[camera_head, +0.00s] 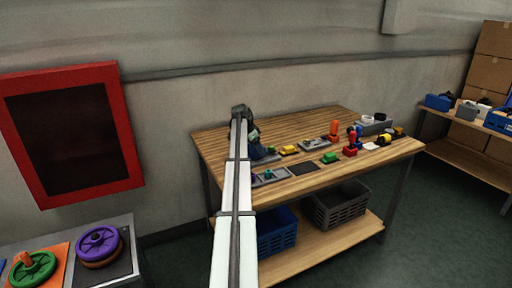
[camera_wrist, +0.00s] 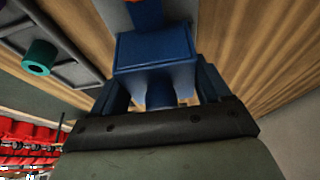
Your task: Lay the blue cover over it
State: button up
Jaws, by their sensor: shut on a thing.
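My gripper (camera_wrist: 158,82) is shut on a blue, box-shaped piece (camera_wrist: 155,50), which looks like the blue cover. The piece sits between the two dark blue fingers, with a flat face toward the wrist camera. A small orange part shows past it at the top edge. In the head view my gripper (camera_head: 253,138) is over the left part of the wooden table (camera_head: 215,140), with a blue shape (camera_head: 261,153) just below it. I cannot tell whether the piece touches the table. What the cover goes over is not clear from these views.
A grey tray (camera_head: 270,178) with purple and teal parts lies at the front; its teal cylinder (camera_wrist: 40,56) shows in the wrist view. A dark mat (camera_head: 303,168), yellow block (camera_head: 289,150), green piece (camera_head: 329,158) and red piece (camera_head: 350,147) lie to the right. Crates stand below.

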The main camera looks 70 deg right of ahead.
jog(key=shift+f, duration=0.8)
dwell(1.5)
jog(key=o, duration=1)
jog(key=shift+o, duration=0.2)
jog(key=shift+r, duration=0.1)
jog(key=shift+r, duration=3.4)
